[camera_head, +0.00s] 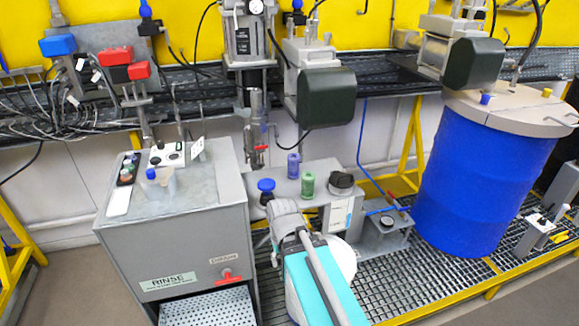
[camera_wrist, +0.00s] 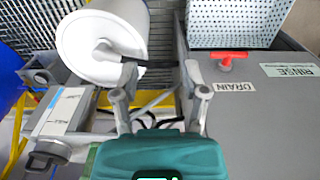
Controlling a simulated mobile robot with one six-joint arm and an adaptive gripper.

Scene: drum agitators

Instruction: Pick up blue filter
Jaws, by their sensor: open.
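A blue-violet cylinder (camera_head: 293,165), which looks like the blue filter, stands upright on a low grey block (camera_head: 320,170). A similar green cylinder (camera_head: 307,184) stands close to its right and nearer. A round blue cap (camera_head: 266,187) sits to its left front, so the name could also fit that. My gripper shows in the wrist view (camera_wrist: 159,78) with its two fingers apart and nothing between them. In the head view my arm reaches in from below, and its end is in front of the block; the fingers are not clear there. No blue filter shows in the wrist view.
A grey rinse cabinet (camera_head: 175,245) with a red drain valve (camera_head: 230,275) stands left. A large blue drum (camera_head: 475,175) stands right. A white round container (camera_wrist: 105,45) is beside my gripper. A dark round knob (camera_head: 342,181) is right of the cylinders, and a grey pump hangs above.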

